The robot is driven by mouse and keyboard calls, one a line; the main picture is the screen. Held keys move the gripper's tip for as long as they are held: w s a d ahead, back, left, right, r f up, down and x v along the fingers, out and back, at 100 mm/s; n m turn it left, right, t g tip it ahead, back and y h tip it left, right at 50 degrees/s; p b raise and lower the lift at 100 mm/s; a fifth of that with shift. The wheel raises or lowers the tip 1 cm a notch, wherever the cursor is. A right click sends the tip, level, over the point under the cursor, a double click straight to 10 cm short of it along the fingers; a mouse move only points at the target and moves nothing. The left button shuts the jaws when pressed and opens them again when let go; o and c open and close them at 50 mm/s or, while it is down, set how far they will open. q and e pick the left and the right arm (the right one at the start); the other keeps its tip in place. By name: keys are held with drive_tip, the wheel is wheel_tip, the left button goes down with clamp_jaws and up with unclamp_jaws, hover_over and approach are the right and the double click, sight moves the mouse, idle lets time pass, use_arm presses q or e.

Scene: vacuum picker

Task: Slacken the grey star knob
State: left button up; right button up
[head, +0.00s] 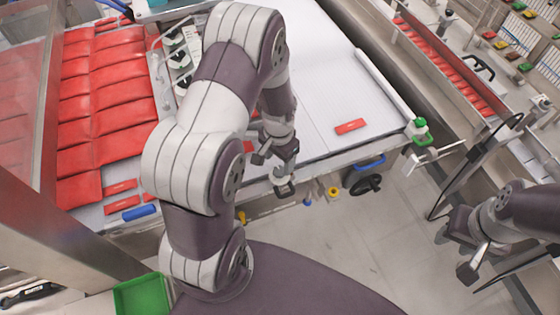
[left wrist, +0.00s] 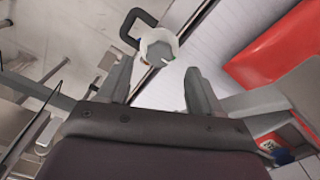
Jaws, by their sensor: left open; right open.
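My left gripper (head: 274,153) is open over the front edge of the white table. In the left wrist view, its two spread fingers (left wrist: 158,72) have nothing between them. Just beyond the fingertips is a small round grey-white part (left wrist: 157,46) with a bit of green and a black loop handle (left wrist: 128,27) beside it. I cannot tell whether this round part is the grey star knob; no star shape is clear. My right gripper (head: 458,254) is open and empty, over the floor at the right.
Red packs (head: 100,95) lie at the left, and one red piece (head: 350,126) lies on the white table (head: 325,85). A green-topped fitting (head: 419,130) stands at the table's right corner. A black handwheel (head: 366,186) sits below the edge. A green bin (head: 142,296) is lower left.

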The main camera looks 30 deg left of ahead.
sight(280, 170)
use_arm(q)
drive_tip(key=f, duration=0.3)
drive_tip(key=shift+w+f, duration=0.15)
drive_tip(key=shift+w, duration=0.2)
drive_tip(key=shift+s+f, duration=0.15)
drive_tip(key=shift+f, duration=0.2)
drive_tip(key=shift+s+d+f, duration=0.1)
drive_tip(key=shift+s, duration=0.15)
drive_tip(key=shift+w+f, duration=0.1)
drive_tip(key=shift+c, duration=0.3)
drive_tip(key=shift+w, duration=0.15)
drive_tip(key=c, duration=1)
use_arm(e)
drive_tip(key=shift+w+r, duration=0.15)
drive_tip(key=shift+r, duration=0.25)
